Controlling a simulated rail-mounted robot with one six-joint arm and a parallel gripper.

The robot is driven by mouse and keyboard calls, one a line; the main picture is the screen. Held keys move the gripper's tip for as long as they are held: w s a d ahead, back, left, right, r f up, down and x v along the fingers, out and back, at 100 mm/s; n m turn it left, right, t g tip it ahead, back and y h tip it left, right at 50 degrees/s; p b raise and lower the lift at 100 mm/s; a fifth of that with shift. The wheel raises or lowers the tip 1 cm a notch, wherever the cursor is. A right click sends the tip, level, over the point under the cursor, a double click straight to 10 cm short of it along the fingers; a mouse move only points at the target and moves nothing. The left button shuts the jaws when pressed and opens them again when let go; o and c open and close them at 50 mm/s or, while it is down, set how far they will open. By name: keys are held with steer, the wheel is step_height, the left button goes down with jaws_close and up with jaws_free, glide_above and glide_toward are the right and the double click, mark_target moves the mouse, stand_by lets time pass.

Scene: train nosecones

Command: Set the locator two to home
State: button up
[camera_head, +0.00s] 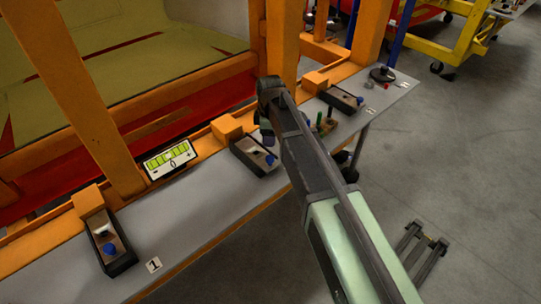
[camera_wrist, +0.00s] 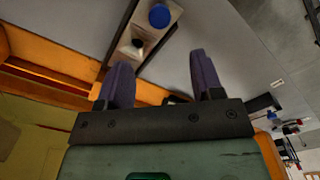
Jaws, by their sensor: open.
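Locator two appears to be the middle dark box (camera_head: 254,157) on the grey bench, with a blue knob (camera_head: 270,159) at its front end and a dark part further back. My gripper (camera_head: 267,135) is above and beside its right end, partly hidden by my own arm. In the wrist view, two purple fingers of my gripper (camera_wrist: 162,66) stand wide apart with nothing between them. Beyond them lies a locator (camera_wrist: 150,32) with a blue knob (camera_wrist: 159,16) and a dark knob; it is probably the middle one. Its label is not visible.
The grey bench (camera_head: 190,205) runs diagonally. Another locator (camera_head: 108,243) stands near label 1 (camera_head: 153,265); a third locator (camera_head: 341,99) is further back. Orange posts (camera_head: 283,45) rise behind.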

mark_target(270, 158)
step_height(270, 158, down, 11)
steer(key=b, duration=1)
steer(key=shift+d+b, duration=0.1)
steer(key=shift+b, duration=0.25)
steer(key=shift+r, duration=0.1)
jaws_close()
steer(key=w+a, duration=0.1)
steer(key=w, duration=0.1)
steer(key=w+a, duration=0.1)
steer(key=a, duration=0.1)
steer(key=shift+w+a, duration=0.2)
steer(key=shift+w, duration=0.15)
steer(key=shift+r, duration=0.1)
jaws_free()
